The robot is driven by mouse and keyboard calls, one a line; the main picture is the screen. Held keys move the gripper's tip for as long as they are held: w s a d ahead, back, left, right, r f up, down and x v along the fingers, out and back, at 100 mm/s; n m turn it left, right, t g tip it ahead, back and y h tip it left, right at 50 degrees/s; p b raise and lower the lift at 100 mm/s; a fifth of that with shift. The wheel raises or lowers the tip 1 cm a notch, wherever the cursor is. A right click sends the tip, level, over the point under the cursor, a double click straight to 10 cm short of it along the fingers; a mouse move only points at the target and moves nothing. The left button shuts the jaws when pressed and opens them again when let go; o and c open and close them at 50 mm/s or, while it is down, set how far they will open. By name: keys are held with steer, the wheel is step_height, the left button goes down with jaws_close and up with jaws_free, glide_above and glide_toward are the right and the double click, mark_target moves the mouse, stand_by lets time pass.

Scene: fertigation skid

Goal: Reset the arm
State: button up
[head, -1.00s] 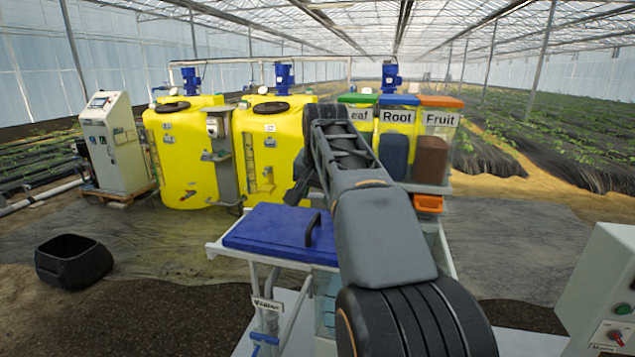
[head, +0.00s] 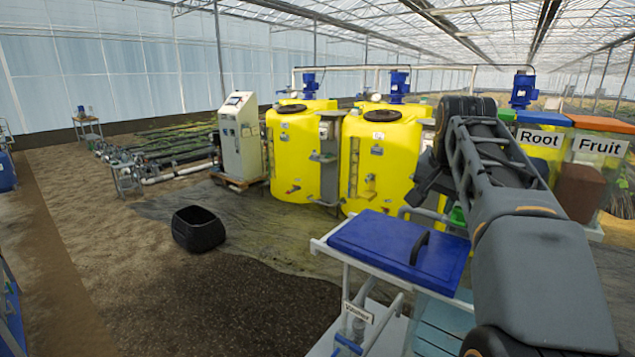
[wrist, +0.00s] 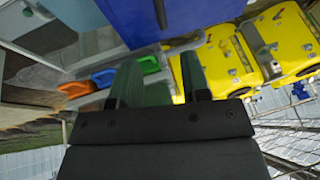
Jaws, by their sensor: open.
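My gripper shows in the wrist view (wrist: 160,85) with its two green-grey fingers apart and nothing between them. In the head view my arm rises on the right and folds away from me. The gripper end (head: 425,190) is dark and partly hidden beside the arm, above and behind the blue lid (head: 385,245) of the water cart. The blue lid has a dark handle and is closed. It also seems to show at the top of the wrist view (wrist: 195,15). I cannot see anything held.
Yellow tanks (head: 298,150) with blue motors stand behind the cart. Bins labelled Root (head: 541,140) and Fruit (head: 600,148) stand on the right, partly behind my arm. A grey control cabinet (head: 240,140) and a black tub (head: 198,230) stand left.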

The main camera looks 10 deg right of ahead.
mark_target(418, 245)
step_height(418, 245, down, 10)
steer(key=a+n, duration=0.3)
steer(key=n, duration=0.1)
steer(key=s+a+f+n+y, duration=0.2)
steer(key=s+a+f+n, duration=0.4)
steer(key=s+a+f, duration=0.7)
steer(key=shift+a+f, duration=0.4)
steer(key=shift+f, duration=0.2)
stand_by(0.6)
